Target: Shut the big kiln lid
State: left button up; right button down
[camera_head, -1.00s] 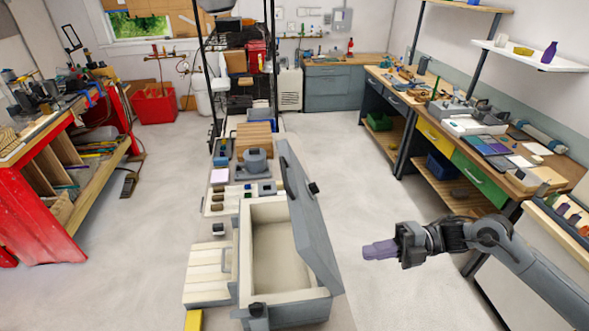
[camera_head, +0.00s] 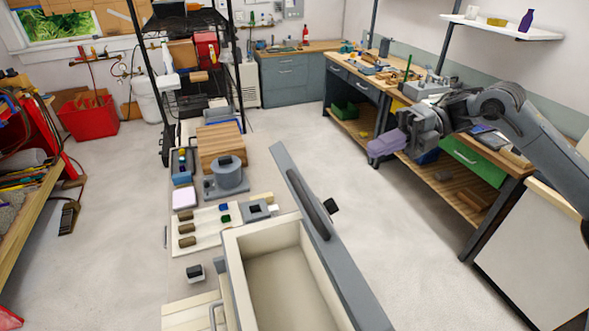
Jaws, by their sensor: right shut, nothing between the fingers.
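My right gripper (camera_head: 372,150) is shut and empty, with purplish fingers pointing left. It hangs in the air to the right of the lid and farther back, apart from it. My left gripper is out of view.
A bench with a grey round pot (camera_head: 227,174), wooden boards (camera_head: 219,148) and small blocks runs behind the kiln. A workbench with a green drawer (camera_head: 472,160) stands on the right. Bare floor lies between the lid and this workbench.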

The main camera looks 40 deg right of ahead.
jog(key=p+x, duration=0.7)
jog(key=x, duration=0.5)
jog(key=shift+w+a+f, duration=0.1)
jog(key=shift+a, duration=0.25)
jog(key=shift+w+a+f+p, duration=0.2)
jog(key=shift+a+f+p, duration=0.15)
jog(key=shift+a, duration=0.2)
jog(key=shift+a, duration=0.1)
